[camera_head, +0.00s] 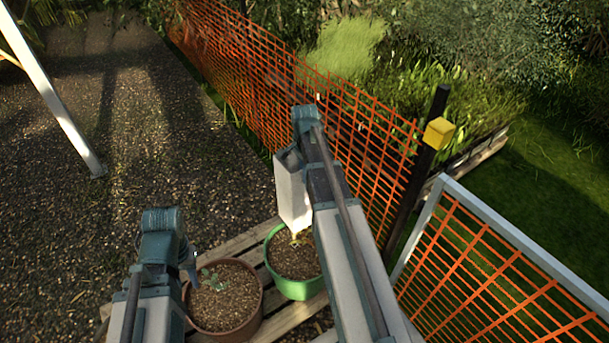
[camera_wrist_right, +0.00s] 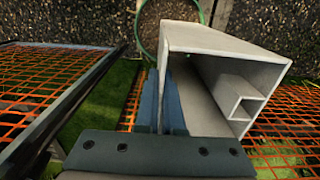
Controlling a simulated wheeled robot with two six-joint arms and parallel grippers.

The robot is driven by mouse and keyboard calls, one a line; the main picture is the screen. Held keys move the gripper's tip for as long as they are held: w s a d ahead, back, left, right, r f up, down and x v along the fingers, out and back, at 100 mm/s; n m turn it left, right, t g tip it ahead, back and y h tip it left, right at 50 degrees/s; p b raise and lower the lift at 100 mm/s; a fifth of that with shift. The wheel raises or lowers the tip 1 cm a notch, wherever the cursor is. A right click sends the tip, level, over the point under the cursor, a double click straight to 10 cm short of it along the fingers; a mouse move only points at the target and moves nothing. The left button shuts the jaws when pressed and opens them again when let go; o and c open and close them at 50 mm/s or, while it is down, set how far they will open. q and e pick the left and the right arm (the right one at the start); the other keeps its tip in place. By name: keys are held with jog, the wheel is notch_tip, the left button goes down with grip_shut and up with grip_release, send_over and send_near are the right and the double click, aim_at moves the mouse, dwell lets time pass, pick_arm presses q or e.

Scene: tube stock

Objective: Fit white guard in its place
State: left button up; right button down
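The white guard (camera_head: 292,192) is a square, hollow tube. It stands roughly upright in the head view, its lower end over or at the green pot (camera_head: 272,270). I cannot tell whether it touches the soil. A pale green plant (camera_head: 297,238) shows at its lower end. In the right wrist view the guard (camera_wrist_right: 205,42) has an open end with a smaller square sleeve (camera_wrist_right: 240,97) inside. My right gripper (camera_wrist_right: 162,100) is shut on one guard wall; the arm hides part of it in the head view. My left gripper (camera_head: 190,268) is beside the brown pot, its fingers unclear.
A brown pot (camera_head: 258,316) with a small seedling stands on a wooden pallet (camera_head: 245,240). An orange mesh fence (camera_head: 235,65) runs behind the pots. A dark post with a yellow block (camera_head: 438,133) and a framed mesh panel (camera_head: 500,225) stand at right. Gravel lies open at left.

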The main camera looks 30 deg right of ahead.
jog(key=shift+f+b, duration=1.85)
jog(key=shift+f, duration=0.25)
notch_tip(320, 180, down, 7)
jog(key=b, duration=0.7)
dwell(0.4)
jog(key=shift+f+b, duration=0.25)
jog(key=shift+b, duration=0.15)
jog(key=shift+f+b, duration=3.55)
jog(key=shift+f, duration=0.1)
